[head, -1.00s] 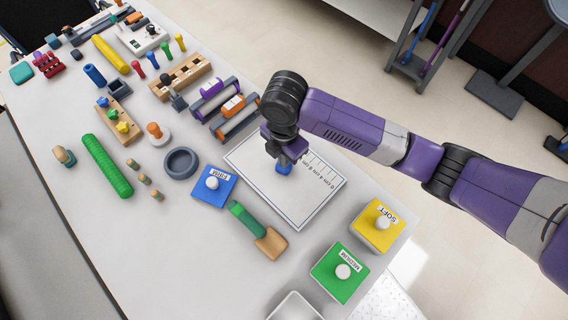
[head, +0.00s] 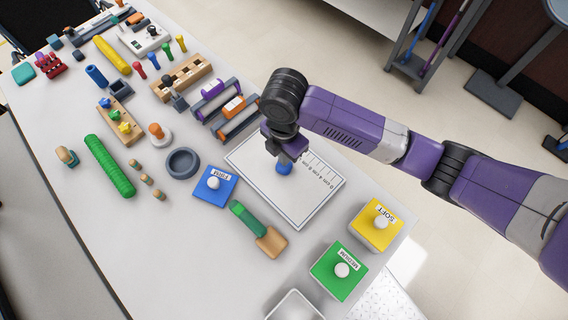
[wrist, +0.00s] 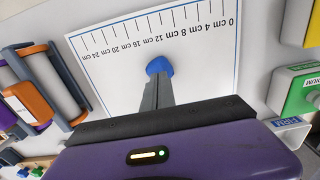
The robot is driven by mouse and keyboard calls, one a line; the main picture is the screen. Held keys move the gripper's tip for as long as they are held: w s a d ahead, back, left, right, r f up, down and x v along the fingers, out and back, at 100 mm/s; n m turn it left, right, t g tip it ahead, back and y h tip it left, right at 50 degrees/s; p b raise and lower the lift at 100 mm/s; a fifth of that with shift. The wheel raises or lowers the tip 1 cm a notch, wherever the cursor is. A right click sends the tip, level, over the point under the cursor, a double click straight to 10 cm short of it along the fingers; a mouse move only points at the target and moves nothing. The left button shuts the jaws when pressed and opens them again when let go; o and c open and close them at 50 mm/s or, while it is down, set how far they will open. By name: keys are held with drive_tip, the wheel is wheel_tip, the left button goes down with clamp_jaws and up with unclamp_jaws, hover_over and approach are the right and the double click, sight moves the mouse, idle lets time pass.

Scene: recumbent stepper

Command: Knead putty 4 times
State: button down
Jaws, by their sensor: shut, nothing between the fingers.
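The mat's centimetre scale (wrist: 160,30) shows beyond the putty.
A blue FIRM box (head: 214,187), a green MEDIUM box (head: 339,271) and a yellow SOFT box (head: 377,225) stand around the mat. Rollers in frames (head: 232,112) stand behind left.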

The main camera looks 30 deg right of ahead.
drive_tip(key=shift+f, duration=0.15)
drive_tip(key=shift+f+b, duration=0.45)
drive_tip(key=shift+f, duration=0.1)
idle(0.3)
idle(1.0)
drive_tip(key=shift+r+p, duration=0.5)
drive_tip(key=shift+r, duration=0.2)
drive_tip(key=shift+f, duration=0.1)
drive_tip(key=shift+f+b, duration=0.45)
drive_tip(key=shift+f, duration=0.05)
drive_tip(key=shift+f, duration=0.25)
idle(1.0)
